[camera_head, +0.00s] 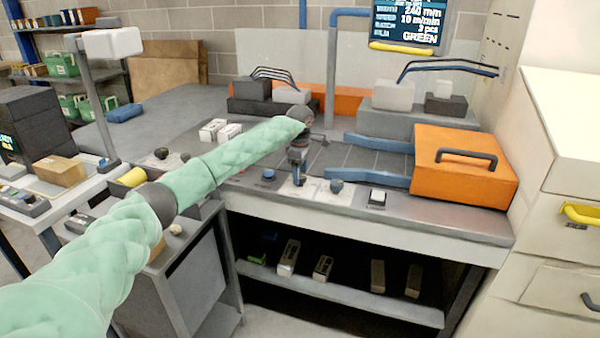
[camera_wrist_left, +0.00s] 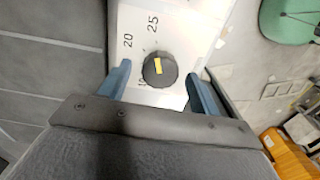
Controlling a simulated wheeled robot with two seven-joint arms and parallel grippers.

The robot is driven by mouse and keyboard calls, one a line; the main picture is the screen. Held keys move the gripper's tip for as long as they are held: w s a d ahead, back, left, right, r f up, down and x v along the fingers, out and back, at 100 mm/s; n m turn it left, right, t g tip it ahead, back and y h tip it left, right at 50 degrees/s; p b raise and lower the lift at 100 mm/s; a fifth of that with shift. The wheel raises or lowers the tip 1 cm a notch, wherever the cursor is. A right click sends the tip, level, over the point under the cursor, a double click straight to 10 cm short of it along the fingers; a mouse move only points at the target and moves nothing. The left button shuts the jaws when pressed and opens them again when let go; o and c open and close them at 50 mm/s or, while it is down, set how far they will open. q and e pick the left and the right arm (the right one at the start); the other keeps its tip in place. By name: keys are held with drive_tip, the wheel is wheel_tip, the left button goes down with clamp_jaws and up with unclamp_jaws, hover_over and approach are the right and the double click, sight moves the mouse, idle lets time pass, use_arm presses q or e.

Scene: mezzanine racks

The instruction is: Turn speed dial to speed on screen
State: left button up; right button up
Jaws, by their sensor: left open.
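The screen (camera_head: 408,20) at the top right of the head view reads speed 10 m/min, with width 240 mm, batch 3 pcs and film GREEN. The speed dial (camera_wrist_left: 161,70) is a round black knob with a yellow mark on a pale plate in the left wrist view. Numbers 20 and 25 show beside it; a lower number is partly hidden. My left gripper (camera_head: 299,180) points down over the machine's front panel. In the wrist view its blue-grey fingers (camera_wrist_left: 158,80) are open, one on each side of the dial. I cannot tell whether they touch it.
A blue button (camera_head: 268,174), a dark knob (camera_head: 336,186) and a white-topped switch (camera_head: 377,197) sit close along the front panel. An orange cover (camera_head: 462,180) with a black handle stands to the right. Blue guide rails (camera_head: 368,178) lie behind the panel.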

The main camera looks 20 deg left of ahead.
use_arm(q)
drive_tip(key=shift+f, duration=0.45)
drive_tip(key=shift+c, duration=0.2)
drive_tip(key=c, duration=0.9)
drive_tip(key=shift+c, duration=0.2)
